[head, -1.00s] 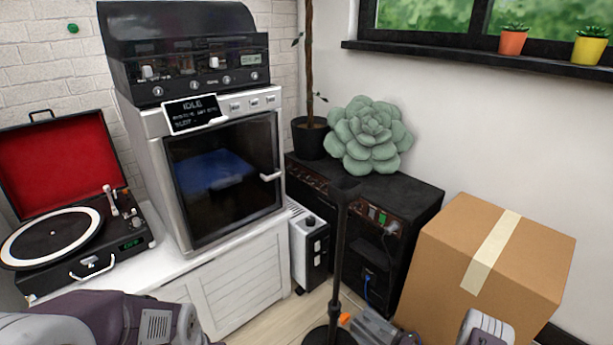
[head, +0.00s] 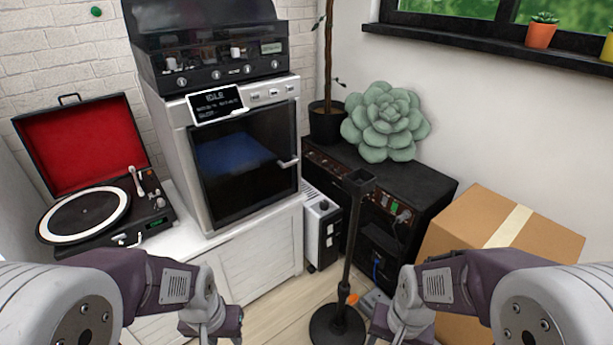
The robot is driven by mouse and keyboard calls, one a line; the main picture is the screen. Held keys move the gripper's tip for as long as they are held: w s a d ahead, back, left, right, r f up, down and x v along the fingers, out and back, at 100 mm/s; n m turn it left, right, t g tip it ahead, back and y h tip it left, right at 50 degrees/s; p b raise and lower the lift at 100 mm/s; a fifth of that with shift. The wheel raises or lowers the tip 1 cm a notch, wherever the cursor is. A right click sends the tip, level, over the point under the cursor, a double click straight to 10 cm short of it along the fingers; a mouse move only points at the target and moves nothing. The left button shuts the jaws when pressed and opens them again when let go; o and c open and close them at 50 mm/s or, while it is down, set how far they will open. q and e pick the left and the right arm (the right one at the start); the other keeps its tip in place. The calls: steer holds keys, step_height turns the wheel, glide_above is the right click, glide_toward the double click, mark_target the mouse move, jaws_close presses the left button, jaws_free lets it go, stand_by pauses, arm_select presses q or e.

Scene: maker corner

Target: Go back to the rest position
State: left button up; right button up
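My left arm comes in from the lower left, and my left gripper (head: 226,326) hangs low in front of the white cabinet, pointing down near the bottom edge. My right arm comes in from the lower right, and my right gripper (head: 392,332) hangs at the bottom edge, just right of the black stand's base. Both arms are bent in a similar, roughly mirrored pose. The fingertips of both grippers are cut off or too small to read, so I cannot tell whether they are open or shut. I see no object held.
A black stand (head: 352,240) rises from the floor between my grippers. A cardboard box (head: 470,215) is behind my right arm. A record player (head: 85,217) and a white machine (head: 182,165) sit on a white cabinet (head: 262,250). A black cabinet (head: 420,195) bears a succulent-shaped cushion (head: 387,122).

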step_height(320, 180, up, 38)
steer(key=w+n+t+p, duration=0.1)
steer(key=n+p, duration=0.3)
steer(key=p, duration=3.4)
steer(key=shift+w+d, duration=0.3)
steer(key=shift+w, duration=0.25)
